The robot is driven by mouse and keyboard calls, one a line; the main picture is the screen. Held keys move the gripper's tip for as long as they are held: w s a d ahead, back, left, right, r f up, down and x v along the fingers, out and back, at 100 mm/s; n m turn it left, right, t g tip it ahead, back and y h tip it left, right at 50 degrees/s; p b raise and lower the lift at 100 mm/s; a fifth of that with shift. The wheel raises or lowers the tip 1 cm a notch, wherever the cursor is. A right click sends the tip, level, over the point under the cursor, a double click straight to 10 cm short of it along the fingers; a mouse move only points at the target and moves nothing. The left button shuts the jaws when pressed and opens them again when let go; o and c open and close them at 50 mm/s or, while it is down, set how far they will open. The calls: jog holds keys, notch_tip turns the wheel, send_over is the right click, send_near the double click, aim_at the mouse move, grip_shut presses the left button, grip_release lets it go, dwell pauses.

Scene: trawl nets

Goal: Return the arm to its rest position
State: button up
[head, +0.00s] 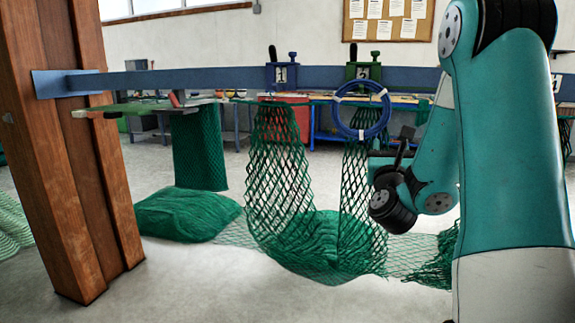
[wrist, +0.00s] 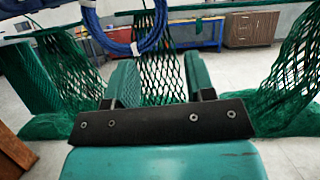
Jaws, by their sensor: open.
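My teal arm comes in from the right in the head view and bends down. In the wrist view my gripper (wrist: 162,78) has its two teal fingers apart, with nothing held between them. In the head view the hand is small and partly hidden behind the black wrist joint, in front of the hanging green net (head: 352,180). The net also shows beyond and between the fingers in the wrist view (wrist: 160,65). I cannot tell the exact gap between hand and net.
A blue rail (head: 200,80) crosses the view, with clamps marked 1 (head: 281,72) and 2 (head: 364,70). A blue rope coil (head: 361,133) hangs under clamp 2. A wooden post (head: 70,150) stands left. Green netting (head: 185,214) lies on the floor; the front floor is clear.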

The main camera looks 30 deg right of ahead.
jog(key=w+a+f+n+t+y, duration=0.15)
jog(key=w+a+n+y, duration=0.25)
jog(key=a+n+y, duration=0.4)
jog(key=w+a+n+t+y, duration=0.2)
jog(key=w+a+n+y, duration=0.3)
jog(key=a+n+y, duration=0.3)
jog(key=s+a+f+n+g+y, duration=0.2)
jog(key=a+n+g+y, duration=0.1)
jog(key=a+n, duration=0.55)
jog(key=s+a+f+n+g+y, duration=0.2)
jog(key=a+n+g+y, duration=0.15)
jog(key=a+n, duration=0.5)
jog(key=s+a+f+n+g, duration=0.2)
jog(key=s+a+n+g, duration=0.3)
jog(key=s+n, duration=0.45)
jog(key=s+a+f+n+g, duration=0.2)
jog(key=s+a+n+g, duration=0.3)
jog(key=s+n, duration=0.5)
notch_tip(320, 180, up, 19)
jog(key=s+d+g+p, duration=0.1)
jog(key=s+d+p, duration=0.1)
jog(key=p, duration=1.7)
jog(key=shift+r+g+h, duration=0.15)
jog(key=shift+g+h, duration=0.15)
jog(key=shift+h, duration=0.15)
